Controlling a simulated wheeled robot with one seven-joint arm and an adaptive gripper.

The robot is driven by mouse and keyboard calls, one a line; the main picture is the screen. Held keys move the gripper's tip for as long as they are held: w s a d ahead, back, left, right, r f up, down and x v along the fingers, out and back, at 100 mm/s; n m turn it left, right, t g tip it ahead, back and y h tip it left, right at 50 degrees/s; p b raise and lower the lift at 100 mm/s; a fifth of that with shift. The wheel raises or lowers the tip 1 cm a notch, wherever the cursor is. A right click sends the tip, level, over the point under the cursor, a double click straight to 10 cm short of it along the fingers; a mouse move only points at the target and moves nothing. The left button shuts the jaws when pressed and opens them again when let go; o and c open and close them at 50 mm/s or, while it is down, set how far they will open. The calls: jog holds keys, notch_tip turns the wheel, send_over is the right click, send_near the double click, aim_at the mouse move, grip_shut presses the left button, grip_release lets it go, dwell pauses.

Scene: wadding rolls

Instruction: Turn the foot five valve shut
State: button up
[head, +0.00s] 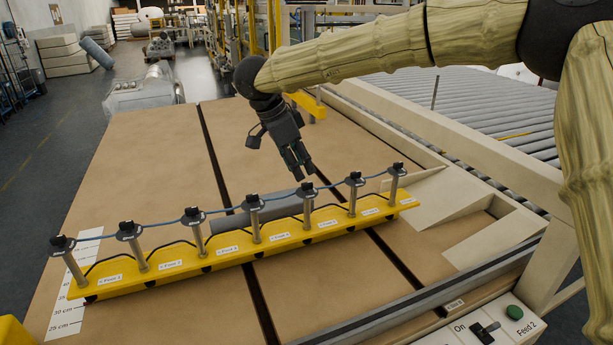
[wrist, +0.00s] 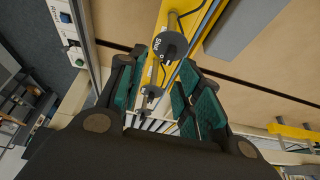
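A yellow bar (head: 150,279) on the brown table carries a row of several upright grey posts with dark valve knobs, linked by a thin blue line. White labels run along the bar; the leftmost seems to read Foot 1. Counting from there, the foot five valve (head: 308,191) is the fifth post. My gripper (head: 303,174) points down just above this knob. In the wrist view my gripper (wrist: 163,57) is open, with teal pads apart. A round knob (wrist: 172,46) marked Shut shows at the fingertips, and another knob (wrist: 151,91) appears farther off between the fingers.
Neighbouring valves (head: 254,202) and (head: 355,179) stand close on both sides. A control panel (head: 490,328) is at the front right; a roller conveyor (head: 480,110) is behind. The table is clear at the back left.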

aim_at(307, 183)
jog(key=w+d+f, duration=0.1)
jog(key=w+f, duration=0.2)
jog(key=f, duration=0.3)
jog(key=shift+w+d+f+p, duration=0.25)
jog(key=shift+w+d+p, duration=0.1)
jog(key=shift+p, duration=0.1)
jog(key=shift+s+r, duration=0.45)
jog(key=shift+s, duration=0.25)
jog(key=shift+s+r, duration=0.4)
jog(key=shift+s, duration=0.25)
jog(key=shift+c, duration=1.2)
jog(key=shift+w+a+f, duration=0.15)
jog(key=shift+w+f, duration=0.1)
jog(key=c, duration=0.3)
jog(key=shift+w+f, duration=0.35)
jog(key=shift+w, duration=0.1)
grip_shut()
jog(key=shift+s+r, duration=0.1)
jog(key=shift+r, duration=0.05)
